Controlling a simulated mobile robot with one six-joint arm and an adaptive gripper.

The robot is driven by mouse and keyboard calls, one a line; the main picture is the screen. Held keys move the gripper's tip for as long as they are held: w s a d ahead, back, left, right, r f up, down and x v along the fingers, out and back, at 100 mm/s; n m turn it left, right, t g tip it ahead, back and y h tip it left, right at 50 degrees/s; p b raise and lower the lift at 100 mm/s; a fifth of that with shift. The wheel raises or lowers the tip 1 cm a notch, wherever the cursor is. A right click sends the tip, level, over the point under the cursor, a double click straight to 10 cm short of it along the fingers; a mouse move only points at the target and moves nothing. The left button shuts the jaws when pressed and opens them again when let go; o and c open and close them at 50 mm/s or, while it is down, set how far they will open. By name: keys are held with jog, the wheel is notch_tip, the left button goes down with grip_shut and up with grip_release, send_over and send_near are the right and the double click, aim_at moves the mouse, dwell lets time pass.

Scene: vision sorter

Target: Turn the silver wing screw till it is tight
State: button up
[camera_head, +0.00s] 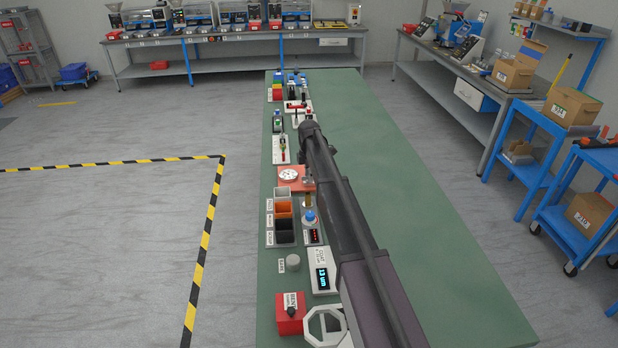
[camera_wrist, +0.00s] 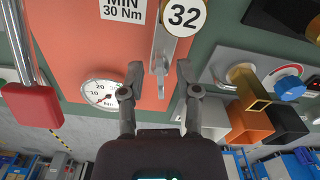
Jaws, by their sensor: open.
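The silver wing screw (camera_wrist: 160,78) shows in the wrist view against an orange-red plate (camera_wrist: 75,45), its narrow end pointing toward my gripper. My gripper (camera_wrist: 160,72) is open, with one finger on each side of the screw. A gap shows on both sides, and I cannot tell the depth between fingertips and screw. A round white torque dial (camera_wrist: 101,93) sits left of the screw; its needle is too small to read surely. In the head view the dial (camera_head: 288,174) lies on the orange-red plate (camera_head: 306,186); my arm hides much of the plate's right side.
A label "MIN 30 Nm" (camera_wrist: 123,9) and a round "32" tag (camera_wrist: 183,16) are by the screw. A red block with a silver bar (camera_wrist: 33,105) is at left. Open bins (camera_wrist: 249,122) and a blue knob (camera_wrist: 288,87) are at right. The green bench's (camera_head: 400,190) right side is clear.

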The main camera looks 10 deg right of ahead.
jog(key=shift+s+r, duration=0.1)
grip_shut()
jog(key=shift+m, duration=0.3)
jog(key=m, duration=0.5)
jog(key=shift+s, duration=0.25)
jog(key=m, duration=0.6)
jog(key=shift+s, duration=0.15)
jog(key=m, duration=0.6)
jog(key=shift+s+a+m, duration=0.1)
jog(key=shift+a+m, duration=0.1)
jog(key=shift+m, duration=0.2)
jog(key=m, duration=0.6)
jog(key=shift+a, duration=0.15)
